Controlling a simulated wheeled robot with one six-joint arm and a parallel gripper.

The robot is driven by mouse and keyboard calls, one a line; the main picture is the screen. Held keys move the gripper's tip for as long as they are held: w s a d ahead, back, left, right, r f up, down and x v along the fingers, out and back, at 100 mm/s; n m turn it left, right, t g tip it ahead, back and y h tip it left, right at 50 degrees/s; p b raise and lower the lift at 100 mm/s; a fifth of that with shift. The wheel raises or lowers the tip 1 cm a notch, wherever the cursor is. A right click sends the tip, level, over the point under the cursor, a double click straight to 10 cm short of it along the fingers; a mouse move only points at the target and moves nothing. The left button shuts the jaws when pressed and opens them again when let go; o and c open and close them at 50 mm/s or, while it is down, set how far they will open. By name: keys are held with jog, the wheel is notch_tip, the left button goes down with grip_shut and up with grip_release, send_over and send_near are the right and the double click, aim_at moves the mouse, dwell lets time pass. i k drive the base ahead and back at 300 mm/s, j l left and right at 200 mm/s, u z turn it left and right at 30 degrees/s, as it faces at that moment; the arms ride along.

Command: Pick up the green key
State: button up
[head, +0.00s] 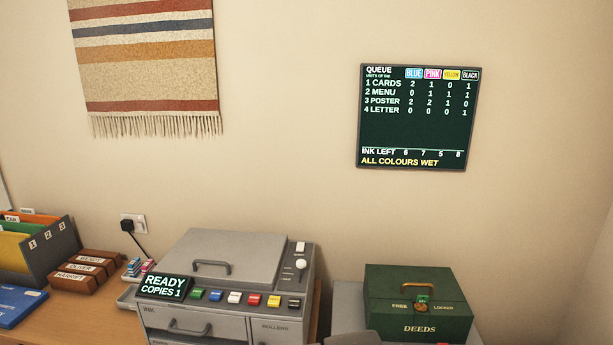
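I cannot make out a separate green key in the head view. A dark green box (385,292) marked "DEEDS" stands at the lower right with its lid down. On its front, between the words "FREE" and "LOCKED", is a small brass and green fitting (422,303). It is too small to tell whether a key is in it. My gripper does not show clearly. A dark grey rounded shape (362,338) at the bottom edge is cut off, and I cannot tell what it is.
A grey copier (222,258) with coloured buttons reads "READY COPIES 1". Left of it, on the wooden desk (95,318), are brown labelled blocks (88,272), a file rack (48,250) and a blue folder (18,305). A queue board (418,130) hangs on the wall.

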aim_at(420, 299)
jog(key=k+j, duration=0.1)
jog(key=k, duration=0.25)
jog(key=k+j+u, duration=0.1)
jog(key=j, duration=0.25)
jog(key=k+l+z, duration=0.1)
jog(key=i+l+u, duration=0.1)
jog(key=l, duration=0.35)
jog(key=i+l, duration=0.15)
jog(key=l, duration=0.25)
jog(key=i+l+u, duration=0.15)
jog(key=l, duration=0.3)
jog(key=l+u, duration=0.1)
jog(key=l, duration=0.35)
